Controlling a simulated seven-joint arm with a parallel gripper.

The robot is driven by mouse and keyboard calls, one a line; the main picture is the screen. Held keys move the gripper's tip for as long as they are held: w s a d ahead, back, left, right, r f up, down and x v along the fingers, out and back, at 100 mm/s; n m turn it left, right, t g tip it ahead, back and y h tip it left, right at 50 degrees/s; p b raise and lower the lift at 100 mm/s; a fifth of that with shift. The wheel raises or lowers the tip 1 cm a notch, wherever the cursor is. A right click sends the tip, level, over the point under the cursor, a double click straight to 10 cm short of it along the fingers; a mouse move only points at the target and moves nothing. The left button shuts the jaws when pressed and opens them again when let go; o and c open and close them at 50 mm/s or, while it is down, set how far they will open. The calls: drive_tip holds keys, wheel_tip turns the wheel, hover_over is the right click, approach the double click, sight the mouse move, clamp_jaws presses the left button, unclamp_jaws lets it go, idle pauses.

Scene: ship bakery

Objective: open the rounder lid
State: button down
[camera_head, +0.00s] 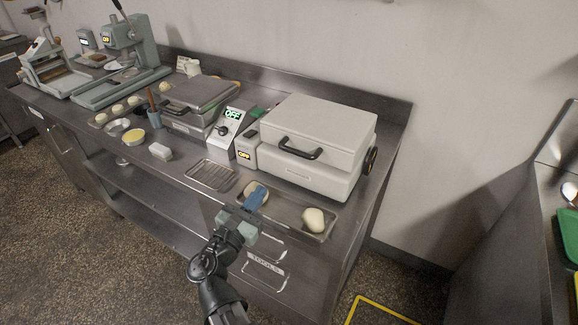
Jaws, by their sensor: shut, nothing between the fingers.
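A large pale boxy machine (315,150) stands on the steel counter at the right, and it looks like the rounder, though no name on it can be read. Its flat lid (325,122) is down, with a black bar handle (298,150) on the front. My gripper (257,192) is shut and empty, with blue fingers. It is in front of the machine, to the left of and nearer the camera than the handle, apart from it.
A dough ball (314,220) lies in a shallow tray near the counter's front edge. A smaller lidded machine (196,100) and a control box (225,133) stand further left.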

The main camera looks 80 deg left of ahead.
drive_tip(key=shift+n+t, duration=0.5)
drive_tip(key=shift+n, duration=0.1)
drive_tip(key=w+a, duration=0.1)
drive_tip(key=w, duration=0.1)
drive_tip(key=w+a, duration=0.2)
drive_tip(key=w, duration=0.1)
drive_tip(key=w+a+f, duration=0.1)
drive_tip(key=w, duration=0.2)
drive_tip(key=shift+a, duration=0.4)
drive_tip(key=shift+w+a+r, duration=0.2)
drive_tip(key=shift+r, duration=0.35)
drive_tip(key=shift+w+a+r, duration=0.2)
drive_tip(key=shift+w+r, duration=0.05)
drive_tip(key=shift+r, duration=0.35)
drive_tip(key=shift+w+a+r, duration=0.2)
drive_tip(key=shift+r, duration=0.35)
drive_tip(key=shift+r+h, duration=0.4)
drive_tip(key=shift+r, duration=0.4)
